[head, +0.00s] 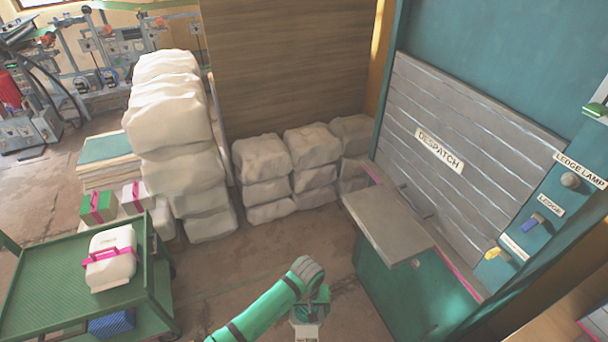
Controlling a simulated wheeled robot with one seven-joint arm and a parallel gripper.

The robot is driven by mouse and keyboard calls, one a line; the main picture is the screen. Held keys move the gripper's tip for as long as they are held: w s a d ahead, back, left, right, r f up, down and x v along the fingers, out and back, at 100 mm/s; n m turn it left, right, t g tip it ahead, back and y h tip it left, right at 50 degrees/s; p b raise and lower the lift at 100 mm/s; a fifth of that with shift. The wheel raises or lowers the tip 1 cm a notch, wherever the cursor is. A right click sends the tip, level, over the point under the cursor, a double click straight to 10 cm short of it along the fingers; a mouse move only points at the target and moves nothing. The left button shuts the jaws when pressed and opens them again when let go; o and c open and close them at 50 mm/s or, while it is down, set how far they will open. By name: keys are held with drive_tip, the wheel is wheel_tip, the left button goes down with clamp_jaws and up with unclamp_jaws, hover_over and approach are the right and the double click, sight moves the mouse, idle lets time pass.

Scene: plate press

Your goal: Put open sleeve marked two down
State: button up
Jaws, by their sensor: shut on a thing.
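My gripper (309,313) is at the bottom centre, at the end of my green arm. It is shut on a pale thing (306,332) with small dark marking, cut off by the lower picture edge. The marking is too small to read, so I cannot tell whether this is the open sleeve marked two. The grey ledge (388,222) under the DESPATCH shutter (470,150) is bare. It sticks out up and to the right of my gripper, apart from it.
A green trolley (60,285) at the left holds a white pack with a pink strap (109,259). Behind it are a green strapped box (98,206) and stacked pale sacks (180,120). Floor between is clear.

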drive_tip(key=shift+w+a+f, duration=0.25)
drive_tip(key=shift+a+f, duration=0.1)
drive_tip(key=shift+f, duration=0.15)
drive_tip(key=shift+w, duration=0.15)
drive_tip(key=shift+w+d+r, duration=0.3)
drive_tip(key=shift+w+d, duration=0.2)
drive_tip(key=shift+d, duration=0.05)
